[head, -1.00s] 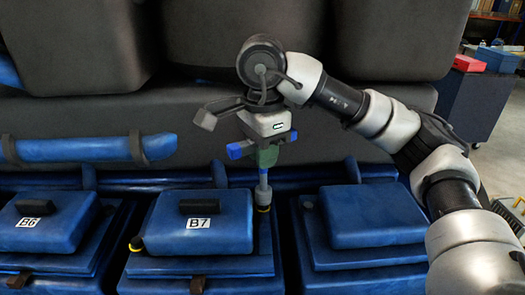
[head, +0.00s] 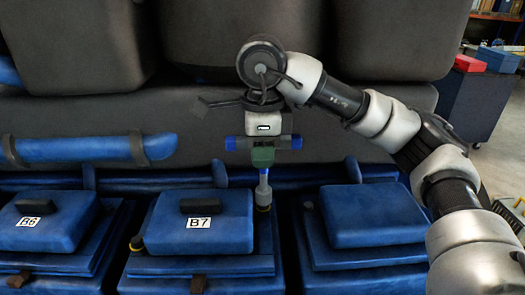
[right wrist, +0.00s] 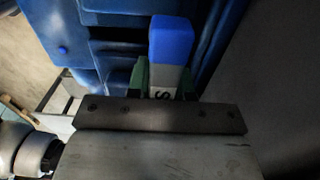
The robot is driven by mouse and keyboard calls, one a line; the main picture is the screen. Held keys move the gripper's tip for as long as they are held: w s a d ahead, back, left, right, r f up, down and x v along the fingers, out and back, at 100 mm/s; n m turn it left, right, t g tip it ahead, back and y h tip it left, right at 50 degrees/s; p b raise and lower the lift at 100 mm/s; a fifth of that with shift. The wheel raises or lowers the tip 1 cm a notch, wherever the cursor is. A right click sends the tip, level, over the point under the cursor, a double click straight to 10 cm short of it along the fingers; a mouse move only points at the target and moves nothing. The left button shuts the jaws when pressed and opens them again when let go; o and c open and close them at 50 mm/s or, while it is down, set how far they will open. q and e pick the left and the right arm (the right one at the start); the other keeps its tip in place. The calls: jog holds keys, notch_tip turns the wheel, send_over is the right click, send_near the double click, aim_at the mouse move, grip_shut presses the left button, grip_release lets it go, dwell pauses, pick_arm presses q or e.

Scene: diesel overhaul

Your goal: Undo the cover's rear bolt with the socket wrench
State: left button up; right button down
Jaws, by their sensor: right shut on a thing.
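The cover marked B7 (head: 170,228) is a blue block with a black handle on top, on the engine's front ledge. My right gripper (head: 263,156) is shut on the socket wrench, with green fingers around its middle. The wrench's blue handle (head: 234,143) lies level across the picture, and its grey shaft (head: 263,181) points straight down. The socket end is at the cover's rear bolt (head: 263,208), right of the cover; the bolt's head is largely hidden. In the right wrist view the wrench's blue end (right wrist: 171,42) shows between the fingers. My left gripper is out of view.
Cover B6 (head: 45,215) is to the left, and an unmarked blue cover (head: 375,215) is to the right. A blue pipe (head: 80,148) runs behind, with dark engine housings above.

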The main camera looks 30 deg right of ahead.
jog(key=shift+f+b, duration=0.6)
jog(key=shift+f, duration=0.15)
jog(key=c, duration=1.5)
grip_release()
grip_shut()
jog(key=shift+r, duration=0.15)
jog(key=shift+r+p, duration=1.65)
jog(key=shift+r, duration=0.05)
